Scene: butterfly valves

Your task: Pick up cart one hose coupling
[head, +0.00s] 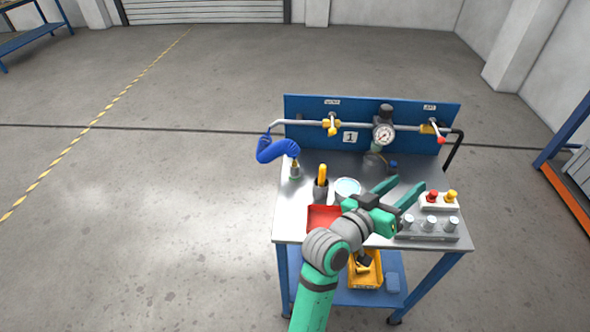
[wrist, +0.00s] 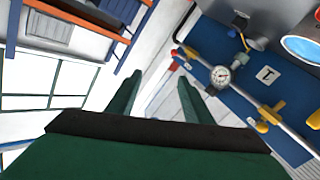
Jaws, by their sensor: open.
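Cart one (head: 255,218) is a steel-topped cart with a blue back panel (head: 300,108) marked "1". A blue hose (head: 272,150) hangs from the left pipe end. Its lower end, the hose coupling (head: 295,163), looks brass and stands upright in or on a small grey-green holder (head: 295,174); which one is too small to tell. My gripper (head: 409,182) is open and empty above the right part of the cart top, well right of the coupling. In the wrist view, my gripper (wrist: 160,78) points past the panel's red-handled end. The coupling is not seen there.
A pressure gauge (head: 384,133) and yellow valve handles (head: 331,126) sit on the pipe. A dark cup with a yellow-handled tool (head: 321,180), a round can (head: 347,188), a red tray (head: 323,216) and a button box (head: 440,200) crowd the top. Floor left is clear.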

